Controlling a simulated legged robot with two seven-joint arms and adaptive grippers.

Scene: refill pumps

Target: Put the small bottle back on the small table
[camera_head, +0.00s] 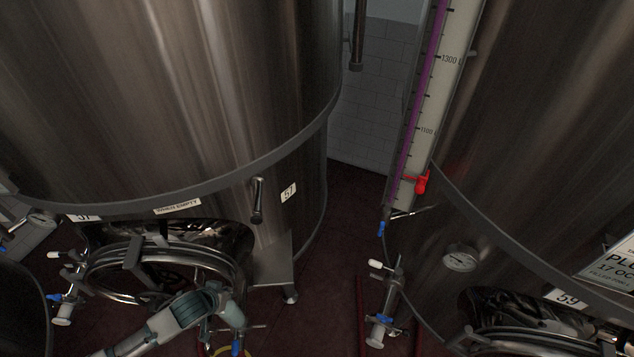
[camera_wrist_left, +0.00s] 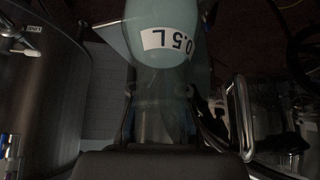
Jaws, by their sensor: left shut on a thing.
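The small bottle (camera_wrist_left: 165,22) is pale teal with a white label reading 0.5 L, upside down in the left wrist view. It fills the top middle of that view, and its lower part looks see-through. My left gripper (camera_wrist_left: 160,92) is shut on it. In the head view my left arm comes in from the bottom left, and the left gripper (camera_head: 228,312) is low, in front of the left tank; the bottle is hard to make out there. The small table cannot be made out in either view. My right gripper is not in view.
A large steel tank (camera_head: 170,90) fills the left, with a round hatch (camera_head: 165,270) low on it close to my arm. Another tank (camera_head: 550,140) with a purple level gauge (camera_head: 420,110) stands right. Valves (camera_head: 383,305) stick out low. Dark red floor (camera_head: 335,240) lies between.

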